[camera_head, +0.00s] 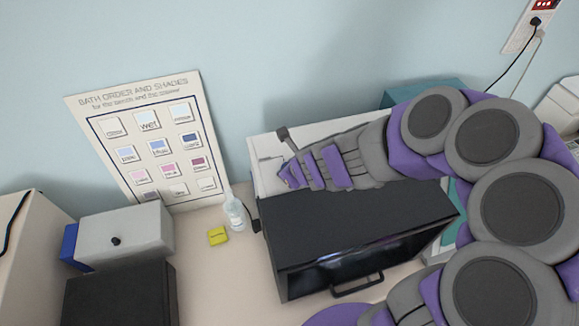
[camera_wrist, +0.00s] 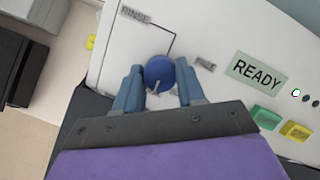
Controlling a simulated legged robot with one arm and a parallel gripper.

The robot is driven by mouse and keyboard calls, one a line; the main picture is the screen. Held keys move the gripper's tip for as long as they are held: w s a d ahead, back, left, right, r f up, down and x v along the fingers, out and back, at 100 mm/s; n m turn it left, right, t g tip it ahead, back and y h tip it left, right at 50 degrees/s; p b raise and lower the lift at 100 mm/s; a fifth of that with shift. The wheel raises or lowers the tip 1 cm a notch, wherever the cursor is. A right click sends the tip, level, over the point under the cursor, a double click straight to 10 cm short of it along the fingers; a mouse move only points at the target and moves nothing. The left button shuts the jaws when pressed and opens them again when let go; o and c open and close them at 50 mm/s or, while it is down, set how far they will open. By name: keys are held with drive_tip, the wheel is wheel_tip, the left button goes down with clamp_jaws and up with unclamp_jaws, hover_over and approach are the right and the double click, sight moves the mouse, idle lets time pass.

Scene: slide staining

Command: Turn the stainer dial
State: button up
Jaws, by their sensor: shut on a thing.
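The stainer (camera_head: 345,235) is a black-topped box with a white panel behind it, in the middle of the head view. In the wrist view its white panel (camera_wrist: 225,35) carries a round blue dial (camera_wrist: 158,72) with a small pale pointer at its lower edge. My gripper (camera_wrist: 158,80) has its two blue-grey fingers on either side of the dial and is shut on it. In the head view my gripper (camera_head: 290,172) is at the panel's left part, and the dial is hidden there.
The panel has a "RINSE" label (camera_wrist: 135,16), a green "READY" sign (camera_wrist: 255,75), and green (camera_wrist: 265,117) and yellow (camera_wrist: 295,131) buttons. A bottle (camera_head: 235,214) and yellow block (camera_head: 218,236) stand left of the stainer. A bath-order poster (camera_head: 112,170) leans on the wall.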

drive_tip(key=shift+w+r, duration=0.1)
drive_tip(key=shift+r, duration=0.05)
drive_tip(key=o, duration=0.7)
drive_tip(key=shift+c, duration=0.2)
drive_tip(key=o, duration=0.4)
drive_tip(key=shift+w+a, duration=0.1)
drive_tip(key=shift+w, duration=0.05)
drive_tip(key=v, duration=1.7)
drive_tip(key=shift+s, duration=0.25)
